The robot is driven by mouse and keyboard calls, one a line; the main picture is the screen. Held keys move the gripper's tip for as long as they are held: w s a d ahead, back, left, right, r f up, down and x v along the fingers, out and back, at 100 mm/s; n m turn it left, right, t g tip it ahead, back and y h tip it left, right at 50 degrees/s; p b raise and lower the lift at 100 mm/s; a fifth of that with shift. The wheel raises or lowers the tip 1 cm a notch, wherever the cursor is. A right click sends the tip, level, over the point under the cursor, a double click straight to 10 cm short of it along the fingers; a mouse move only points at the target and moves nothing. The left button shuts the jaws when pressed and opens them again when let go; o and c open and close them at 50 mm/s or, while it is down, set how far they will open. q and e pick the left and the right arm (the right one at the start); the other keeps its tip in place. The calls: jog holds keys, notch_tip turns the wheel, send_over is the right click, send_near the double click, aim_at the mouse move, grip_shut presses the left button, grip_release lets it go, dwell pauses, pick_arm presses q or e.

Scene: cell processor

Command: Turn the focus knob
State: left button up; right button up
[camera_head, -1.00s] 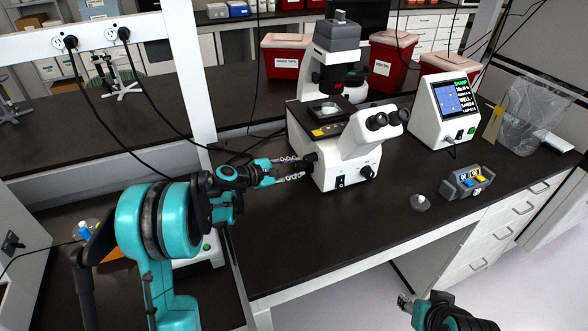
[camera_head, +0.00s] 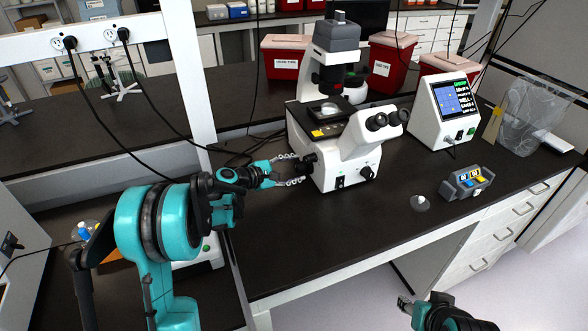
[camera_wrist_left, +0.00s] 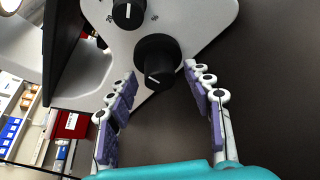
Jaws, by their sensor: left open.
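The white microscope (camera_head: 345,150) stands on the black bench, with black knobs on its side. In the left wrist view, a large black focus knob (camera_wrist_left: 157,62) with a white index line sits between and just beyond my left fingertips. A smaller black knob (camera_wrist_left: 128,14) with marks around it is above and to its left. My left gripper (camera_head: 296,170) is open at the microscope's left side; its spread fingers also show in the left wrist view (camera_wrist_left: 160,76). They do not clearly touch the knob. My right gripper (camera_head: 404,304) is low at the bottom edge, away from the bench; its jaw state is unclear.
A small clear item (camera_head: 420,202) lies on the bench front. A white upright post (camera_head: 190,70) rises behind my left arm. The front bench area is mostly clear.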

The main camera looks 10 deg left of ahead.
pick_arm(q)
jog(key=v, duration=1.2)
jog(key=shift+a, duration=0.1)
dwell(1.5)
